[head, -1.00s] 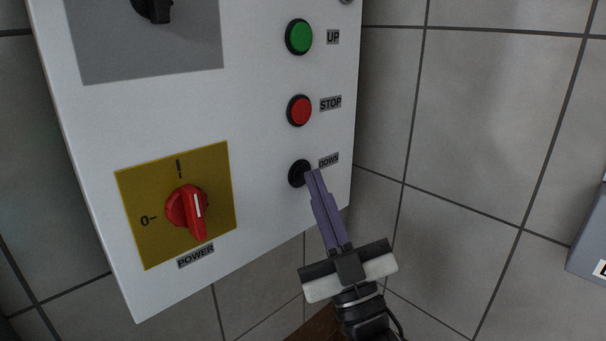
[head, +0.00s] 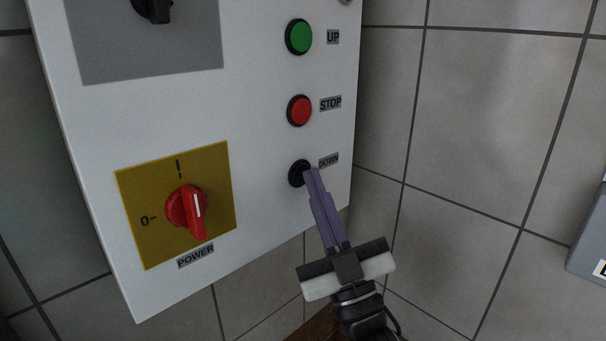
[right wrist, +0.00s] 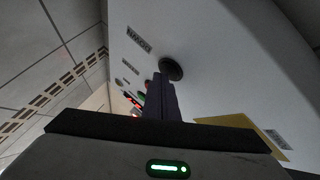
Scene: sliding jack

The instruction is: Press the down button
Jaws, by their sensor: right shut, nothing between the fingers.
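The black down button (head: 297,174) is on the white control panel, below the red stop button, with a "DOWN" label (head: 328,160) beside it. My right gripper (head: 311,172) is shut and empty. In the head view its fingertips overlap the right edge of the down button; whether they touch it I cannot tell. In the right wrist view the black button (right wrist: 172,68) shows just beyond the tips of the shut fingers (right wrist: 160,82). My left gripper is not in view.
The white panel (head: 265,215) also carries a green up button (head: 299,36), a red stop button (head: 299,110) and a red power knob (head: 187,208) on a yellow plate. A tiled wall (head: 460,130) lies behind. A grey box (head: 590,240) is at the right edge.

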